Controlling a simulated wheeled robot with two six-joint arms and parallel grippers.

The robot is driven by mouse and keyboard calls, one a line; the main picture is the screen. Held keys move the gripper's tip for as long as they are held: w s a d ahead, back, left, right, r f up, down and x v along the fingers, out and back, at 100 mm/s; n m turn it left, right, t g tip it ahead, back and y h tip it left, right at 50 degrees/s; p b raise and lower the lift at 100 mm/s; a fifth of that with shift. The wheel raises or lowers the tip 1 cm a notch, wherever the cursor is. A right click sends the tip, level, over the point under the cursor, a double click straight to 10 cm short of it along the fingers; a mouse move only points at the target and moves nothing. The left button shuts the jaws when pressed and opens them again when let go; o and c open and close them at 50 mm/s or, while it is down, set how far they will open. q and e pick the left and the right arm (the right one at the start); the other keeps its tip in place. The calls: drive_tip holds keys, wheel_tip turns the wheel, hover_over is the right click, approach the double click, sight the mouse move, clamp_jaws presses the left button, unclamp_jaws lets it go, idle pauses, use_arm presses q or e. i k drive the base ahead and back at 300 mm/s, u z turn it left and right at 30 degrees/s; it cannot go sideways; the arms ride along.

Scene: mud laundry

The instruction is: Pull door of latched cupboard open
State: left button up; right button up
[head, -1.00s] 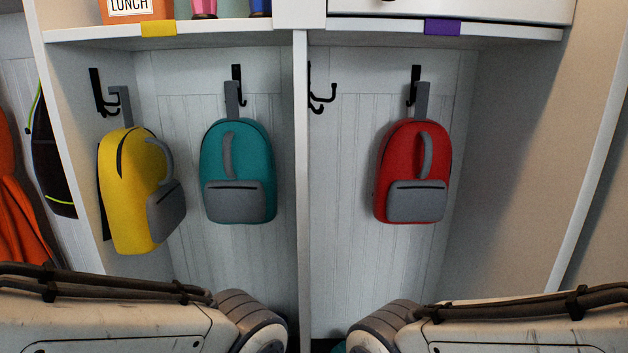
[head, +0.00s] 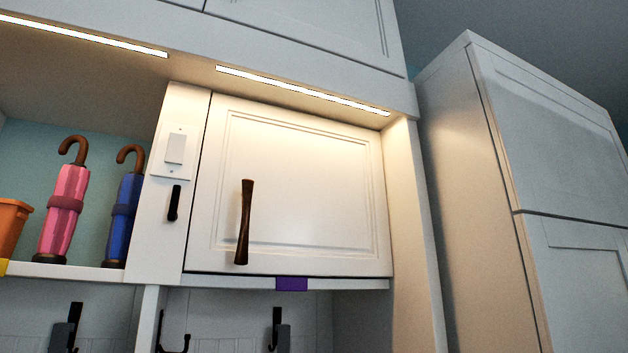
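The cupboard door (head: 310,190) is a white panelled door in the middle of the head view. It looks closed in its frame. A dark brown vertical handle (head: 243,222) sits on its left side. On the white post left of the door are a small black latch-like piece (head: 173,203) and a white switch plate (head: 174,149) above it. Neither of my grippers shows in the head view, so their state is hidden.
An open shelf on the left holds a pink umbrella (head: 63,215), a blue umbrella (head: 124,220) and part of an orange box (head: 10,228). A purple tag (head: 291,284) is on the ledge below the door. Black hooks (head: 277,328) hang lower down. A tall white cabinet (head: 540,190) stands at the right.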

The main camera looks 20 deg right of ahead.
sight(280, 191)
drive_tip(key=k, duration=0.4)
drive_tip(key=z, duration=1.05)
drive_tip(key=i, duration=0.7)
drive_tip(key=u, duration=0.5)
